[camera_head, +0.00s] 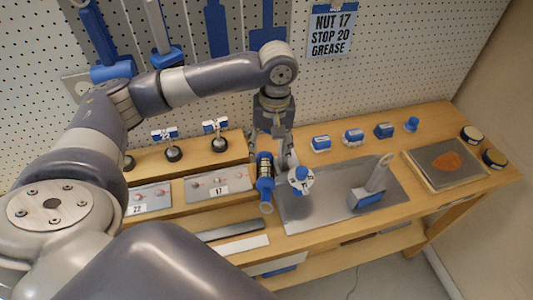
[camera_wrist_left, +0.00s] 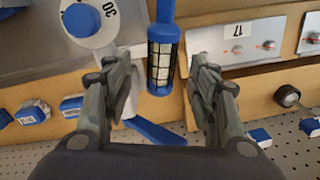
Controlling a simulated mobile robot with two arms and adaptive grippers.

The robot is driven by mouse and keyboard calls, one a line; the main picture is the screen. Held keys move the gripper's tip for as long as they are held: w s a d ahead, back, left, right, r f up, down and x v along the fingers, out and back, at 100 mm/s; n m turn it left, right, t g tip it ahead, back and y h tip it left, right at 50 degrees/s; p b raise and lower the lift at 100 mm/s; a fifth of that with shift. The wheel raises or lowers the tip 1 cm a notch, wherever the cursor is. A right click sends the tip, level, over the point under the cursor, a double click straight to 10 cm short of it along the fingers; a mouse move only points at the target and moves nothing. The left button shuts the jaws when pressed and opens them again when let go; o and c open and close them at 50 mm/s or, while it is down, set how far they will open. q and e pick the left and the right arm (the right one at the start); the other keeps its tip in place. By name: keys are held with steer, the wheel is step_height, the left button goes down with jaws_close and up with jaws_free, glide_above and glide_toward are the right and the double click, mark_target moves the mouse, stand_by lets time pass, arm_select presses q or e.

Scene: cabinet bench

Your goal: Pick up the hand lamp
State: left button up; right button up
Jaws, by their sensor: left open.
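The hand lamp (camera_head: 265,181) is blue with a pale caged middle. It sits at the bench's middle, left of the metal plate, in the head view. My left gripper (camera_head: 272,146) hangs just above and behind it. In the left wrist view the lamp (camera_wrist_left: 162,55) shows between the two fingers of my left gripper (camera_wrist_left: 163,78). The fingers are spread and neither appears to touch it. The lamp's far end is cut off by the top edge there. My right gripper is not in view.
A round blue-and-white dial (camera_head: 301,180) stands close right of the lamp. Labelled switch panels (camera_head: 219,184) lie to its left. Small blue-and-white items (camera_head: 353,136) line the back. A blue-based tool (camera_head: 370,190) stands on the metal plate (camera_head: 330,212). A pegboard (camera_head: 400,50) rises behind.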

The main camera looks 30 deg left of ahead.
mark_target(266, 174)
arm_select(q)
step_height(266, 174, down, 2)
steer(key=shift+a+f, duration=0.1)
steer(key=shift+s+d+f+p, duration=0.15)
steer(key=shift+s+f, duration=0.1)
steer(key=shift+f, duration=0.4)
steer(key=shift+s+d+f+p, duration=0.15)
steer(key=shift+s+f, duration=0.1)
steer(key=shift+f, duration=0.35)
steer(key=shift+a+f, duration=0.2)
steer(key=shift+f, duration=0.1)
step_height(266, 174, down, 4)
steer(key=shift+s+a+f+p, duration=0.15)
steer(key=shift+f+p, duration=0.05)
steer(key=shift+p, duration=0.6)
steer(key=shift+f, duration=0.3)
steer(key=shift+c, duration=1.1)
steer(key=c, duration=0.8)
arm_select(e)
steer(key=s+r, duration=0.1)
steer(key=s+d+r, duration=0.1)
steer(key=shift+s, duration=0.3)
